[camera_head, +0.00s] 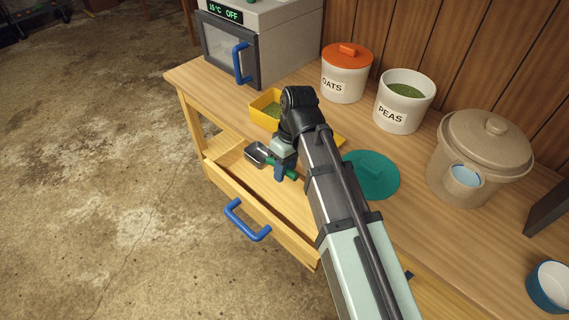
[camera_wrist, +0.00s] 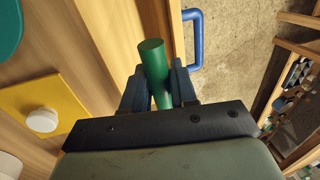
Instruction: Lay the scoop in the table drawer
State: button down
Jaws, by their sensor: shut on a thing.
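The scoop (camera_head: 257,153) has a dark metal bowl and a green handle. My gripper (camera_head: 285,173) is shut on the green handle, which shows between the two fingers in the wrist view (camera_wrist: 155,70). The table drawer (camera_head: 262,195) is pulled open, with a light wood front and a blue handle (camera_head: 247,221). In the head view the scoop appears over the open drawer, with its bowl to the left. I cannot tell whether it touches the drawer floor. My arm hides the right part of the drawer.
A yellow box (camera_head: 265,106) with green contents stands behind my gripper. A teal lid (camera_head: 371,175) lies right of my arm. An oats jar (camera_head: 346,80), a peas jar (camera_head: 404,106), a beige crock (camera_head: 478,150), a blue bowl (camera_head: 549,287) and an oven (camera_head: 262,40) stand on the table.

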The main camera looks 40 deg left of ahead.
send_near(283, 217)
jog(key=shift+s+x, duration=0.2)
jog(key=shift+x, duration=2.4)
jog(key=shift+f, duration=0.4)
dwell(0.7)
jog(key=c, duration=0.8)
grip_release()
jog(key=v, duration=1.4)
jog(key=shift+s+f, duration=0.1)
